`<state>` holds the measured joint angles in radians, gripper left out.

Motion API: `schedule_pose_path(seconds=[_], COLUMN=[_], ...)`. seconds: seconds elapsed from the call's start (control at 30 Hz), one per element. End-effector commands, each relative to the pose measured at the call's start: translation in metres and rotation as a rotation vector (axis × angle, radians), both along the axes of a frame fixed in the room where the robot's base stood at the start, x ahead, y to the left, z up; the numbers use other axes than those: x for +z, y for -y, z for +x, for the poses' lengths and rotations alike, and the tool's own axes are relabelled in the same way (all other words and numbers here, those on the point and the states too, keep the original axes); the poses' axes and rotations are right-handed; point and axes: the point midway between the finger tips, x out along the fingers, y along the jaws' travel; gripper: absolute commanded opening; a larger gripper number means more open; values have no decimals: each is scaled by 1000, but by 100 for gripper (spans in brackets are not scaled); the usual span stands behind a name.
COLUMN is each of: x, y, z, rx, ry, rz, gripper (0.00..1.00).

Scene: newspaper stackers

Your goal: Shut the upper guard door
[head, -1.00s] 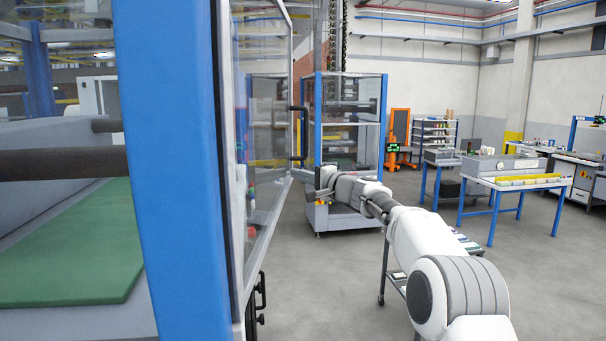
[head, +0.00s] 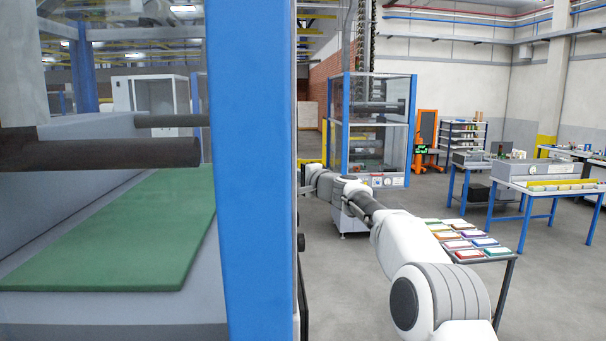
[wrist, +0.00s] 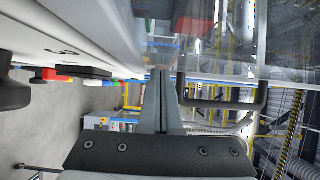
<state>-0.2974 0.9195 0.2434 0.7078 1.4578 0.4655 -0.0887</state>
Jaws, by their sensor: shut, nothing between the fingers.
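The upper guard door is a clear panel in a grey frame. In the head view it is seen almost edge-on (head: 295,120), as a thin strip along the right side of the blue post (head: 249,170). Its pane (wrist: 225,45) fills the upper right of the wrist view. A black bar handle (wrist: 262,97) shows there to the right of the fingers. My gripper (wrist: 163,78) is shut and empty, its tips close to the door's lower part; contact is unclear. In the head view my gripper (head: 304,188) is at the door's edge, its tips hidden.
A black handle (head: 301,243) shows lower on the machine's front. The wrist view shows a control panel with a black knob (wrist: 12,92) at left. Open floor (head: 550,270) lies to the right.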

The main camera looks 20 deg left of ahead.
Motion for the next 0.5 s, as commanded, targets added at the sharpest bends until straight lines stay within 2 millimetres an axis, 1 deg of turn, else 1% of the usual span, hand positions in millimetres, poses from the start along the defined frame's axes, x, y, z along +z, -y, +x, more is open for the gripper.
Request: schedule_pose_path(seconds=[0.03, 0.13, 0.5], x=[1, 1, 2], y=[-6, -11, -14], z=[-2, -4, -7], rx=[1, 1, 7], ry=[1, 2, 1], rz=[2, 1, 3], gripper=[0, 0, 0])
